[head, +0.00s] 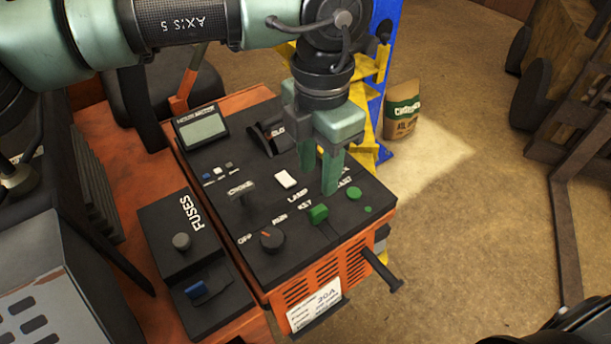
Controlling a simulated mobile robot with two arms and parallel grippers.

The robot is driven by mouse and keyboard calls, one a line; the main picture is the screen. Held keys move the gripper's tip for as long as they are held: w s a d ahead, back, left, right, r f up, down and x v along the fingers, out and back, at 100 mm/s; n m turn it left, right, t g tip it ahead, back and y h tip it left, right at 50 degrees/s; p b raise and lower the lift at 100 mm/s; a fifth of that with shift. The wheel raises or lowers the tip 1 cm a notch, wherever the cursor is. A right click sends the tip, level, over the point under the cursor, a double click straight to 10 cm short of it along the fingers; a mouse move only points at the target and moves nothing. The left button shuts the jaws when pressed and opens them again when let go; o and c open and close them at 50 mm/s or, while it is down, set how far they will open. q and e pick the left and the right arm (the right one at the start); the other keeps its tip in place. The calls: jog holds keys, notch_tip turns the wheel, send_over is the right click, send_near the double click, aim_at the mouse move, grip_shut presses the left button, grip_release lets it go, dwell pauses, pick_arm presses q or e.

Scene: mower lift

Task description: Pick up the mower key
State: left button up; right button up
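A small green piece (318,213) stands on the black control panel (262,262) beside the printed word KEY. It looks like the mower key, but it is too small to make out its shape. My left gripper (319,182) points down over the panel, above and slightly right of the green piece. Its two green fingers are apart with a gap between them, and nothing shows held in them. I cannot tell exactly how high the tips are above the panel. My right gripper is not in view.
The panel also carries an OFF/RUN knob (272,239), a white switch (286,179), a green button (354,193) and a small screen (202,127). A fuse box (178,226) sits left. A black lever (382,270) sticks out front. A bag (402,112) stands on the floor behind.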

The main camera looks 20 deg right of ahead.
aim_at(318, 209)
pick_arm(q)
jog(key=shift+s+f+p, duration=0.8)
jog(key=shift+f+p, duration=0.05)
jog(key=shift+f, duration=0.3)
notch_tip(318, 209, down, 2)
jog(key=shift+f+p, duration=0.15)
jog(key=shift+p, duration=0.95)
jog(key=shift+w+f, duration=0.15)
jog(key=shift+f, duration=1.2)
grip_shut()
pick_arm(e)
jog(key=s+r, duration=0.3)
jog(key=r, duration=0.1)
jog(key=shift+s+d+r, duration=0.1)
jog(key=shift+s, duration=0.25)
